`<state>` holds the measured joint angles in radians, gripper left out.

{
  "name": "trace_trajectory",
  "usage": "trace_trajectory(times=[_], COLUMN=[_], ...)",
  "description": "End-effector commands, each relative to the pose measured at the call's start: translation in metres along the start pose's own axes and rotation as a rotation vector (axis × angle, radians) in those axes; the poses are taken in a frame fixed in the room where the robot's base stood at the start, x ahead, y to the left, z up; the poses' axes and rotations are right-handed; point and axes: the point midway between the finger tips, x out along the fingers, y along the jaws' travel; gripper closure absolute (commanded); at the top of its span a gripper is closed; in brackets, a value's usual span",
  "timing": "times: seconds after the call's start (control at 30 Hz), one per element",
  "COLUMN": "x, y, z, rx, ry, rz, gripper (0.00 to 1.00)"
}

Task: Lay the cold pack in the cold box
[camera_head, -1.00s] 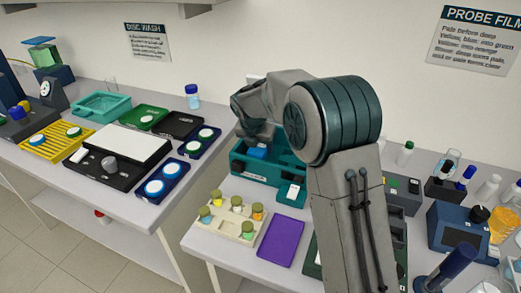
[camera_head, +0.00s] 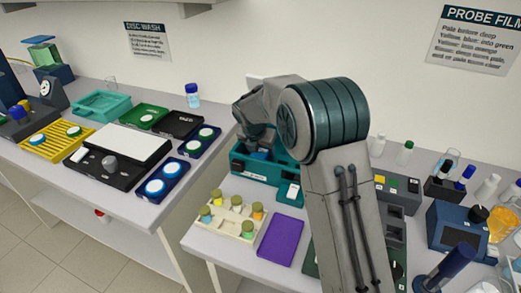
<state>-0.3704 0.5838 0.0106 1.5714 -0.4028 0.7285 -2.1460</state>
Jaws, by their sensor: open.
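A teal open box (camera_head: 252,174), which I take to be the cold box, stands at the back of the right bench. A small blue block (camera_head: 261,154), possibly the cold pack, shows inside it, partly covered by my arm. My gripper (camera_head: 262,143) is low over the box, right above the blue block. It is open, but its fingertips are largely hidden behind my own wrist and in shadow, so I cannot tell whether they touch the block.
A cream rack (camera_head: 230,217) with several capped vials and a purple mat (camera_head: 281,240) lie in front of the box. A white item (camera_head: 290,192) is at its right front corner. Bottles and a dark blue device (camera_head: 455,235) crowd the right. A gap separates the benches.

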Motion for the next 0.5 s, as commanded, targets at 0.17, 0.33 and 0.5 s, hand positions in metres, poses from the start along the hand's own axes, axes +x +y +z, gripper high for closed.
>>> trace_trajectory(times=[0.17, 0.33, 0.5], x=[-0.03, -0.068, -0.099], y=[0.001, 0.001, 0.001], z=[0.001, 0.001, 0.0], rx=[0.0, 0.0, 0.001], ry=[-0.004, -0.004, -0.003], rz=[0.005, 0.004, 0.003], gripper=[0.4, 0.4, 0.4])
